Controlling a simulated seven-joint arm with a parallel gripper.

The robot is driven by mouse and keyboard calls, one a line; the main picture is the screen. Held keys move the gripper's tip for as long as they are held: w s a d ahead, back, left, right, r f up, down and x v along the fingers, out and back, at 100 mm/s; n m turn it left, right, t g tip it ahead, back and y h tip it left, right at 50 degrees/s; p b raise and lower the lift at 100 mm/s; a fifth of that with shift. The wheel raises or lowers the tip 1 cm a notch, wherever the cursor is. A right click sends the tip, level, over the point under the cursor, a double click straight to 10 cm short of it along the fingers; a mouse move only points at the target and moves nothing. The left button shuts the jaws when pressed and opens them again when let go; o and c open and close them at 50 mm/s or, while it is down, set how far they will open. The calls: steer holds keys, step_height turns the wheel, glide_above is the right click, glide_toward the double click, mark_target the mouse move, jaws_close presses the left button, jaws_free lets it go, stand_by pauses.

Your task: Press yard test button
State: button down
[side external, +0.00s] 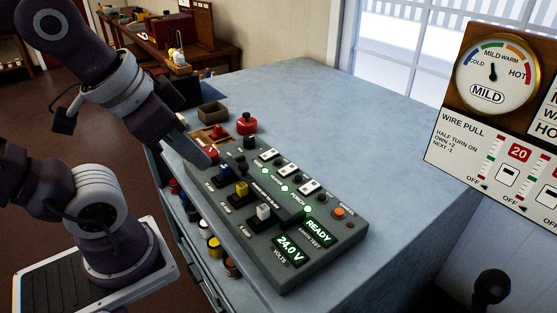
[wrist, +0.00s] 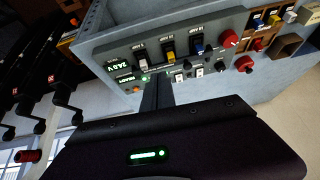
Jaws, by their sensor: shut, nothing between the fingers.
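The grey control panel (side external: 330,250) lies on the bench, with lit READY (side external: 318,232) and 24.0 V (side external: 289,249) displays at its near end. A small orange button (side external: 339,212) sits at the panel's right corner; it also shows in the wrist view (wrist: 136,89). The YARD TEST lettering is by the READY display, but I cannot tell for certain which control it labels. My gripper (side external: 207,160) is shut and empty at the panel's far left end, apart from the orange button. In the wrist view, its fingers (wrist: 156,80) point towards the panel.
The panel carries blue (side external: 225,171), yellow (side external: 242,190) and white (side external: 263,212) switches, white rockers (side external: 290,170) and several green lights. A red knob (side external: 247,123) and a small open box (side external: 212,112) stand behind. The bench top (side external: 330,120) is clear to the right.

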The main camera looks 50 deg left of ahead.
steer(key=w+a+r+m+t+y, duration=0.35)
steer(key=w+a+m, duration=0.25)
steer(key=w+a, duration=0.45)
steer(key=m+h, duration=0.7)
steer(key=m, duration=1.7)
glide_above(278, 162)
step_height(278, 162, down, 6)
steer(key=shift+s+a+f+g, duration=0.2)
steer(key=shift+s+a+g, duration=0.1)
steer(key=shift+s+g, duration=0.05)
steer(key=shift+f, duration=0.1)
steer(key=shift+f, duration=4.3)
steer(key=shift+f, duration=0.1)
steer(key=shift+f, duration=0.3)
